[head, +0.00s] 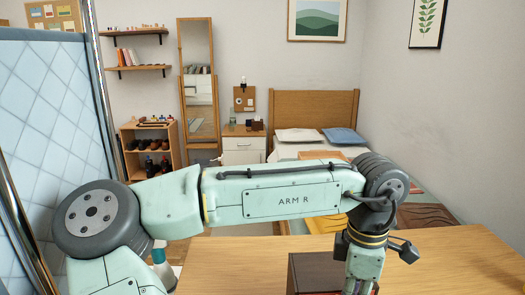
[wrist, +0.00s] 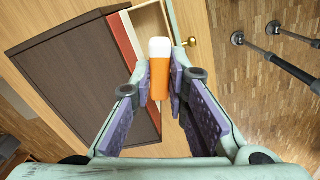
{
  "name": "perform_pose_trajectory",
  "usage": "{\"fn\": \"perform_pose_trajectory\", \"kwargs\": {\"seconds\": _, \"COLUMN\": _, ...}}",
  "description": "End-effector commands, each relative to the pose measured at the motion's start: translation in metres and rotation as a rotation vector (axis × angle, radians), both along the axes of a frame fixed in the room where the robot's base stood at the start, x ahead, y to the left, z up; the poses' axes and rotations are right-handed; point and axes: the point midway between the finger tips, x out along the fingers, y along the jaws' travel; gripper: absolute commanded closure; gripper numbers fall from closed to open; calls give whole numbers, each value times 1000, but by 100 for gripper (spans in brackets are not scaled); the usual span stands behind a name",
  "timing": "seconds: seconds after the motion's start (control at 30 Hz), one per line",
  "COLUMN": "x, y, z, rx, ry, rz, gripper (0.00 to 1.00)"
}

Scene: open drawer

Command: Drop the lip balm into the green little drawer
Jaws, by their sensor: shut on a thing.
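The lip balm (wrist: 159,78) is an orange tube with a white cap. My gripper (wrist: 160,88) is shut on it between its purple pads, cap end pointing away from the wrist. A dark brown drawer cabinet (wrist: 70,65) stands on the table; its top also shows in the head view (head: 312,268). An open drawer (wrist: 148,22) with a pale interior sticks out of it, just beyond the balm's cap. A brass knob (wrist: 190,42) shows at its front. A red strip lies along the cabinet.
The wooden table (head: 455,255) has clear room to the right of the cabinet. Beyond its edge in the wrist view is parquet floor (wrist: 260,75) with dark rods (wrist: 290,32). A bed (head: 315,120), shelves and a mirror stand farther back.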

Motion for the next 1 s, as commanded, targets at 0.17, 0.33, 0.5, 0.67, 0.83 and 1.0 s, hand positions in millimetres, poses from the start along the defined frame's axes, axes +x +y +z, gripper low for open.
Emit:
{"fn": "perform_pose_trajectory", "kwargs": {"seconds": 0.17, "x": 0, "y": 0, "z": 1, "rx": 0, "ry": 0, "rz": 0, "gripper": 80}}
{"fn": "perform_pose_trajectory", "kwargs": {"seconds": 0.33, "x": 0, "y": 0, "z": 1, "rx": 0, "ry": 0, "rz": 0, "gripper": 69}}
{"fn": "perform_pose_trajectory", "kwargs": {"seconds": 0.5, "x": 0, "y": 0, "z": 1, "rx": 0, "ry": -1, "rz": 1, "gripper": 62}}
{"fn": "perform_pose_trajectory", "kwargs": {"seconds": 0.67, "x": 1, "y": 0, "z": 1, "rx": 1, "ry": -1, "rz": 1, "gripper": 62}}
{"fn": "perform_pose_trajectory", "kwargs": {"seconds": 0.83, "x": 1, "y": 0, "z": 5, "rx": 0, "ry": -2, "rz": 2, "gripper": 62}}
{"fn": "perform_pose_trajectory", "kwargs": {"seconds": 1.0, "x": 1, "y": 0, "z": 30, "rx": -2, "ry": -4, "rz": 2, "gripper": 62}}
